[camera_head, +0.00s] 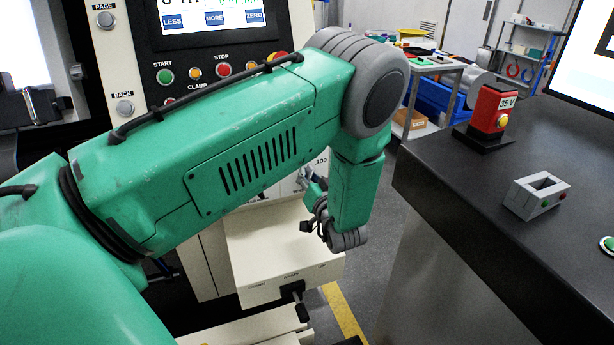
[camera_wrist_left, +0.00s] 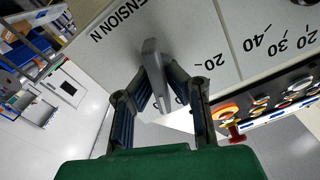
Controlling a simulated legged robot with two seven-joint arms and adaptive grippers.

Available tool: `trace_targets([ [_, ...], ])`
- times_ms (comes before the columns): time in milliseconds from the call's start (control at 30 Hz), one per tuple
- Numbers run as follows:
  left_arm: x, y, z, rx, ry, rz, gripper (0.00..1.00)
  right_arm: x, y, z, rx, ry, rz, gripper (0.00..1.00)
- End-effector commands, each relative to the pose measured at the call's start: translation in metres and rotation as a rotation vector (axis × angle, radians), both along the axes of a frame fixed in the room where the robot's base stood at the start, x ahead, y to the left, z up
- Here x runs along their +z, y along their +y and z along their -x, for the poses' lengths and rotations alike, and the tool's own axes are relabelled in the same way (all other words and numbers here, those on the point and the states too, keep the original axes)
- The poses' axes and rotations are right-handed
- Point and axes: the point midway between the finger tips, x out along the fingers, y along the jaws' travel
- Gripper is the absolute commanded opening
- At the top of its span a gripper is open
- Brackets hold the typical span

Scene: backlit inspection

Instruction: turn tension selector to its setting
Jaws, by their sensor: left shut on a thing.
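The tension selector (camera_wrist_left: 152,58) is a grey lever-shaped knob on a pale panel (camera_wrist_left: 195,35) in the left wrist view. The panel is printed "TENSION N", with a 20 beside the knob. My left gripper (camera_wrist_left: 159,80) is shut on the selector, one finger on each side of it. The knob's tip points down in that view, between the fingers. In the head view my left gripper (camera_head: 312,205) is at the cream machine front, beyond my green forearm, which hides most of the dial. My right gripper is not in view.
The cream machine has a screen (camera_head: 213,18) and buttons such as a green START (camera_head: 165,76). A cream box (camera_head: 285,262) juts out below the gripper. A dark bench (camera_head: 470,195) at the right bears a red 35 V block (camera_head: 491,108) and a grey block (camera_head: 536,195).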

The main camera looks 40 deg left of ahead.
Motion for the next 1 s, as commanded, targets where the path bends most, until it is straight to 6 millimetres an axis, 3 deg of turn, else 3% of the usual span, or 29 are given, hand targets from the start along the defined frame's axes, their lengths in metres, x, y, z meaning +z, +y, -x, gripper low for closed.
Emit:
trace_targets([
  [33, -0.0080, -0.0048, 0.0028, -0.004, 0.039, 0.001, 0.00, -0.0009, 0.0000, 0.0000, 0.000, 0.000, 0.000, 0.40],
  [300, -0.0088, -0.0058, 0.0027, -0.005, 0.133, -0.047, 0.00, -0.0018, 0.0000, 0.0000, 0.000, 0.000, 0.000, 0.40],
  [800, -0.0089, -0.0064, 0.0027, -0.006, 0.156, -0.058, 0.00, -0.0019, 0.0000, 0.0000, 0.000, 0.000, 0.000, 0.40],
  [900, -0.0088, -0.0065, 0.0024, -0.006, 0.154, -0.059, 0.30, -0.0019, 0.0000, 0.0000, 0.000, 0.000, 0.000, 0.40],
  [1000, -0.0069, -0.0050, 0.0017, -0.005, 0.150, -0.061, 0.30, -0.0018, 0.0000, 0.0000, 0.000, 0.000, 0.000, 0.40],
])
